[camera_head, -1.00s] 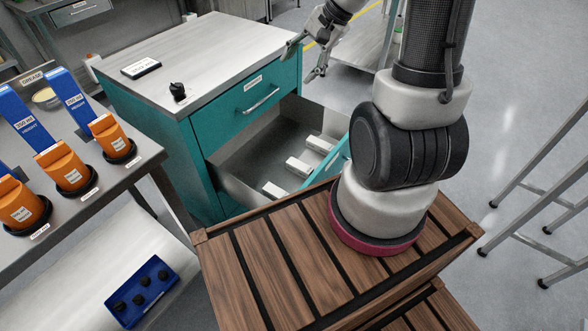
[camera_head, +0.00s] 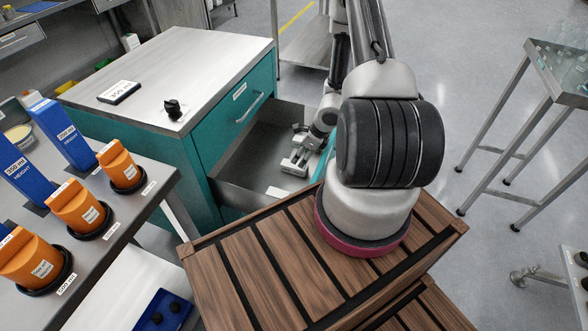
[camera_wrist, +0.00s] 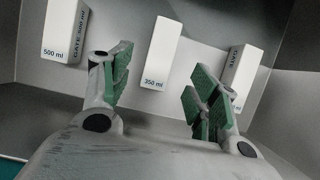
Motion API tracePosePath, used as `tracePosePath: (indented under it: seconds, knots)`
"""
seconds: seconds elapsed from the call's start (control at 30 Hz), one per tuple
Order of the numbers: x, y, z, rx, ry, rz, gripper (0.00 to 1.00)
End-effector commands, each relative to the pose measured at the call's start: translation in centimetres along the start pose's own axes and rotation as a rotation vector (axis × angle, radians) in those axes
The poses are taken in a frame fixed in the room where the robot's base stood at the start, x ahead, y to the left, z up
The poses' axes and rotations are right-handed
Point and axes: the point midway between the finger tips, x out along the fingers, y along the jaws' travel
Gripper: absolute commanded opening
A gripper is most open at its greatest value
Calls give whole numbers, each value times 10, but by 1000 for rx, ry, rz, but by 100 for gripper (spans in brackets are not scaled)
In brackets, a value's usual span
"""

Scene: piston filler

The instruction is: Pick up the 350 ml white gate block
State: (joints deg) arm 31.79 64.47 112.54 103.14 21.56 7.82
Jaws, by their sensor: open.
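The 350 ml white gate block (camera_wrist: 163,45) stands in the middle of a row of white blocks in the open drawer (camera_head: 240,168). A "350 ml" label shows at its near end. My gripper (camera_wrist: 160,88) is open and empty. In the wrist view its green-padded fingers lie on either side of the block's near end, apart from it. In the head view my gripper (camera_head: 296,161) is low inside the drawer, and I cannot make out the middle block there.
A 500 ml white block (camera_wrist: 66,30) stands to the left and another white block (camera_wrist: 237,62) to the right, close to my right finger. The drawer walls surround them. The teal cabinet (camera_head: 160,150) adjoins the drawer; a table with orange hoppers (camera_head: 78,208) stands left.

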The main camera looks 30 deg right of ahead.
Motion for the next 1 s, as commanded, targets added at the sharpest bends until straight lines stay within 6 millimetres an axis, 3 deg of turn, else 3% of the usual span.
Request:
tracePosePath:
  seconds: [0.1,0.27,0.6,1.0]
  knots:
    - [19,1,0,-1,0,2,61]
    - [31,0,0,-1,-1,1,61]
    - [77,0,3,-2,-1,1,61]
    - [80,-1,3,-3,-1,0,61]
